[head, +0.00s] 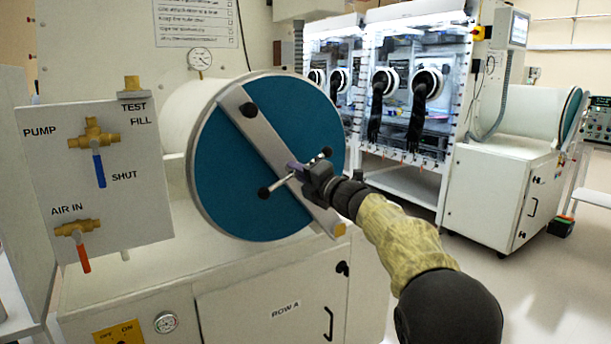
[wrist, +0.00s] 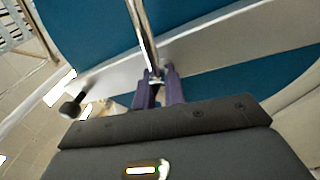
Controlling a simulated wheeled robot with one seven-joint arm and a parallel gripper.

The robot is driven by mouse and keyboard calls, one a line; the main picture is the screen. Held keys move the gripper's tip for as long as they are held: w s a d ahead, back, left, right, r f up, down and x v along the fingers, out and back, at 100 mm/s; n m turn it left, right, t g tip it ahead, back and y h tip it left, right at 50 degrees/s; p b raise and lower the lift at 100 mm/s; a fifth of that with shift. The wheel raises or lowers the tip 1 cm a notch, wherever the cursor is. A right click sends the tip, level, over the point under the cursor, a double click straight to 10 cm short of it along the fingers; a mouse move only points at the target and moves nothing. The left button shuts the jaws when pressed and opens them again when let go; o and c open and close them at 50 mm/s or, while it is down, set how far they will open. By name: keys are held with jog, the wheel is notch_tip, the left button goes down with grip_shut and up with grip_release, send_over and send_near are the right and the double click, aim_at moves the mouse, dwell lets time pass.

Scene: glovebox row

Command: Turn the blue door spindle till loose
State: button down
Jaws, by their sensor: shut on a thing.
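The round blue door (head: 222,165) closes the end of a white cylinder, with a pale metal bar (head: 262,135) slanting across it. The spindle (head: 280,184) sits at the middle of that bar, with a thin handle rod ending in black knobs. In the head view the rod runs from lower left to upper right. My gripper (head: 298,172) is at the spindle, its purple fingers (wrist: 159,88) shut on the handle rod. The rod also shows in the wrist view (wrist: 143,38), rising from between the fingers. A black knob (wrist: 70,108) shows at left there. The spindle's hub is mostly hidden.
A valve panel (head: 98,185) with a blue lever (head: 99,170) and a red lever (head: 84,258) stands left of the door. A white cabinet (head: 260,310) is below. Gloveboxes (head: 412,95) stand behind at right.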

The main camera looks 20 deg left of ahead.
jog(key=n, duration=0.2)
jog(key=n+g, duration=0.1)
jog(key=n, duration=0.1)
jog(key=shift+a+f, duration=0.1)
jog(key=shift+f, duration=0.15)
jog(key=shift+n+g+h+b, duration=0.3)
jog(key=shift+n+h+b, duration=0.2)
jog(key=shift+n, duration=1.5)
jog(key=c, duration=1.5)
grip_release()
jog(key=shift+s, duration=0.1)
jog(key=shift+c, duration=0.2)
jog(key=shift+r, duration=0.15)
